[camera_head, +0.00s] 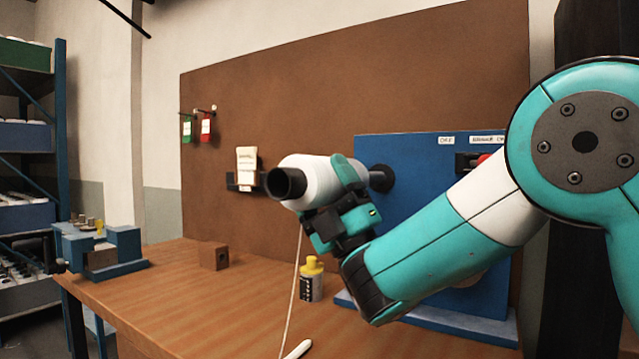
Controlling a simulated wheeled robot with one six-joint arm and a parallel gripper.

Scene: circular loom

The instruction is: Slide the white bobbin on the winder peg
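The white bobbin (312,180) is a white cylinder with a dark hollow core end facing left towards the camera. My gripper (338,196) is shut around it, with a teal finger across its right part. The winder peg's dark round flange (384,178) stands on the blue panel (420,153), just right of the bobbin's far end. My gripper finger hides part of the bobbin's far end. I cannot tell whether the peg is inside the core.
On the wooden bench (225,310) are a yellow-capped bottle (311,279), a brown block (213,256), a blue vise-like fixture (100,246) and a white-handled item (297,349). A pale cord (297,285) hangs below the bobbin. Red (206,123) and green (187,128) tags hang on the brown board.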

